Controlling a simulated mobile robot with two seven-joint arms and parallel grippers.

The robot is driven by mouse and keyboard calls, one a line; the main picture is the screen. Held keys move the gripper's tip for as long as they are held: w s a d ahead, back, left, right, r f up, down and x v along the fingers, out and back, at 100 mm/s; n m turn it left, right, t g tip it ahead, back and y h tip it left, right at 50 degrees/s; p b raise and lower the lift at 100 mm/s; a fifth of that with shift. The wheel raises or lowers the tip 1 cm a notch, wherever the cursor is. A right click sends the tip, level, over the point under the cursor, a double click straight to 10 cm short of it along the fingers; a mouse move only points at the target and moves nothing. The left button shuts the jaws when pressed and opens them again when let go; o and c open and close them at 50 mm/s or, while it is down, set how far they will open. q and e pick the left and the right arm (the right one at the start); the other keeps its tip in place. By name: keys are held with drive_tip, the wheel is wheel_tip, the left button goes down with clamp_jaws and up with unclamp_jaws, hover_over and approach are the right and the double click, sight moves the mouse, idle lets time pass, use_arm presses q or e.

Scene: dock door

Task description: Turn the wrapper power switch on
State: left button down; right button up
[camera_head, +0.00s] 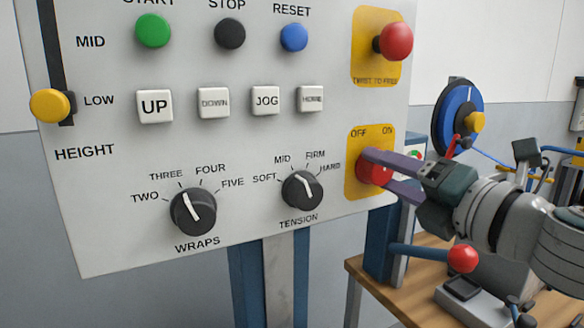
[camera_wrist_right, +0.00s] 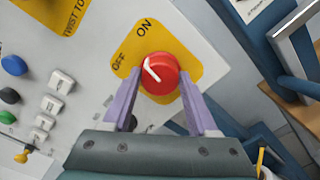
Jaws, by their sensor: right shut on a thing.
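The wrapper power switch is a red round knob (camera_head: 374,172) on a yellow plate (camera_head: 357,135) marked OFF at left and ON at right, low on the right side of the panel. In the right wrist view the knob (camera_wrist_right: 159,75) carries a white pointer line, which points roughly between the OFF and ON labels. My right gripper (camera_head: 376,170) reaches in from the right with its two purple fingers on either side of the knob, shut on it. The right gripper (camera_wrist_right: 158,84) also shows in the wrist view. My left gripper is not in view.
A red emergency-stop button (camera_head: 393,41) on a yellow plate sits above the switch. The black TENSION dial (camera_head: 301,190) and WRAPS dial (camera_head: 193,211) are to the left. A red-knobbed lever (camera_head: 462,258) stands below my right arm, near a wooden table (camera_head: 400,285).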

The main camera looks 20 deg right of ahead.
drive_tip(key=m, duration=0.3)
drive_tip(key=shift+r+m+p, duration=0.1)
drive_tip(key=shift+m+p, duration=0.2)
drive_tip(key=shift+p, duration=0.05)
drive_tip(key=shift+m+p, duration=0.45)
drive_tip(key=shift+m, duration=1.25)
drive_tip(key=o, duration=1.4)
drive_tip(key=shift+s+d+b, duration=0.2)
drive_tip(key=shift+s+b, duration=0.1)
drive_tip(key=shift+s, duration=2.2)
drive_tip(key=shift+s+d+b, duration=0.2)
drive_tip(key=shift+s+b, duration=0.1)
drive_tip(key=shift+s, duration=2.15)
